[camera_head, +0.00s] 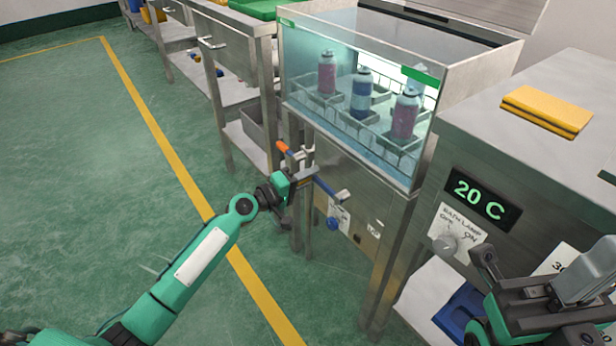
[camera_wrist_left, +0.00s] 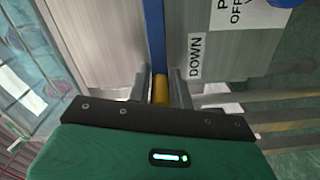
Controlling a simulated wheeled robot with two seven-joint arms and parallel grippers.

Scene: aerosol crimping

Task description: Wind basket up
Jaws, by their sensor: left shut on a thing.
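The wire basket (camera_head: 343,118) sits inside the glass tank (camera_head: 400,165), low in clear blue-tinted liquid. It holds three cans: pink (camera_head: 326,75), blue (camera_head: 361,95) and pink-purple (camera_head: 404,117). My left gripper (camera_head: 300,180) is at the winding crank on the tank stand's left front. In the left wrist view its fingers are shut around a yellow handle grip (camera_wrist_left: 160,90) at the end of a blue crank arm (camera_wrist_left: 154,35). The crank arm also shows in the head view (camera_head: 324,188). My right gripper (camera_head: 535,275) is at the lower right, fingers apart, apparently empty.
A "DOWN" label (camera_wrist_left: 195,55) is beside the crank. A workbench (camera_head: 240,75) stands behind left. The green floor (camera_head: 80,170) is open.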

